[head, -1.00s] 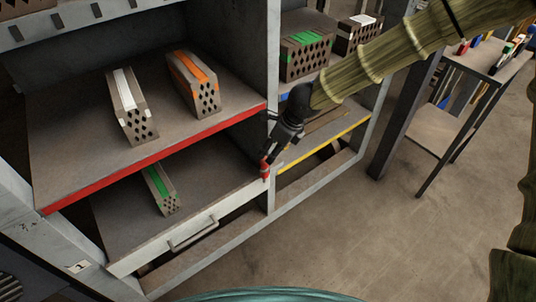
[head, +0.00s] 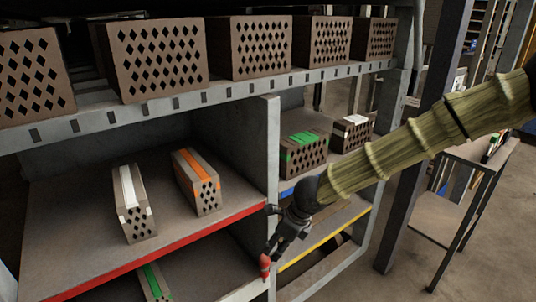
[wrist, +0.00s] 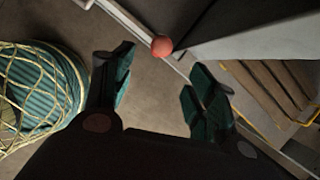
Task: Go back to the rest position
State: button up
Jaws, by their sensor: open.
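My gripper (wrist: 160,95) is open and empty in the wrist view, its two dark green fingers spread apart. A round red knob (wrist: 162,46) shows beyond and between the fingers. In the head view my gripper (head: 268,240) hangs in front of the shelf's middle upright, by the right end of the red edge. A red tip (head: 265,264) shows just below it. I cannot tell whether the gripper touches the knob.
Hollow bricks with white (head: 133,203) and orange (head: 196,181) stripes stand on the red-edged shelf. A green-striped brick (head: 153,283) lies below. Bricks with green (head: 303,153) and white (head: 352,133) marks stand right. A side table (head: 455,200) stands at right, with open floor nearby.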

jog(key=s+d+f+n+g+h+p, duration=0.1)
jog(key=s+d+f+n+h+p, duration=0.15)
jog(key=s+d+f+n, duration=0.5)
jog(key=s+d+f+n+h+p, duration=0.25)
jog(key=s+d+f+n, duration=0.2)
jog(key=s+f, duration=0.5)
jog(key=s+d+f+n+p, duration=0.1)
jog(key=s+d+n+p, duration=0.1)
jog(key=s+n, duration=0.3)
jog(key=s+d+f+n+g+y+p, duration=0.1)
jog(key=s+n, duration=0.5)
jog(key=s, duration=0.8)
jog(key=shift+s+d+f+n+p, duration=0.3)
jog(key=shift+d+f+p, duration=0.15)
jog(key=shift+d+p, duration=1)
jog(key=shift+d, duration=0.25)
